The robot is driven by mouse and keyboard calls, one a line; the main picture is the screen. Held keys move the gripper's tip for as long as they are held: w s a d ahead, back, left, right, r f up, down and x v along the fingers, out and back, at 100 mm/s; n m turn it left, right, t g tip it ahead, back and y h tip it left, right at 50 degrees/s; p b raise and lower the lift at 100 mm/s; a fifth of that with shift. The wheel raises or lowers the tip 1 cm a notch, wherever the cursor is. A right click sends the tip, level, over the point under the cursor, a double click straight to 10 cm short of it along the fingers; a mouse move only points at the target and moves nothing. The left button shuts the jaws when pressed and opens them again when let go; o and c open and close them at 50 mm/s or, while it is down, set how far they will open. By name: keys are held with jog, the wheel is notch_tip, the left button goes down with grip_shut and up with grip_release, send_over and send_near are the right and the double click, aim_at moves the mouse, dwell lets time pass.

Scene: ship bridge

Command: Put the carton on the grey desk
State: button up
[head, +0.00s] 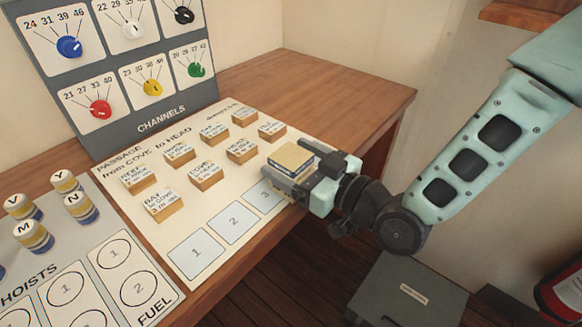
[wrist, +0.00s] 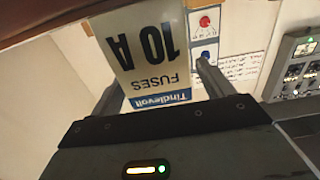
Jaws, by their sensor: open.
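The carton (head: 292,157) is a small pale tan and blue box at the right edge of the white passage board (head: 190,235), above square 3. The wrist view shows the carton (wrist: 145,55) close up, with "FUSES 10 A" upside down and a blue brand band. My gripper (head: 291,172) is open at the carton, with its fingers on either side. In the wrist view my gripper (wrist: 150,72) has a visible gap between the right finger and the carton. A grey flat-topped unit (head: 405,288) with a small label stands low at the lower right; I cannot tell whether it is the grey desk.
Several wooden blocks with writing (head: 206,176) stand on the board left of the carton. A grey channels panel (head: 125,70) rises behind. Lettered cylinders (head: 34,236) stand at the left. The brown table's (head: 320,92) far right is clear. A red extinguisher (head: 562,292) is at the right edge.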

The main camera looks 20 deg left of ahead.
jog(key=shift+w+a, duration=0.15)
jog(key=shift+a, duration=0.2)
jog(key=c, duration=1.4)
jog(key=shift+r, duration=0.1)
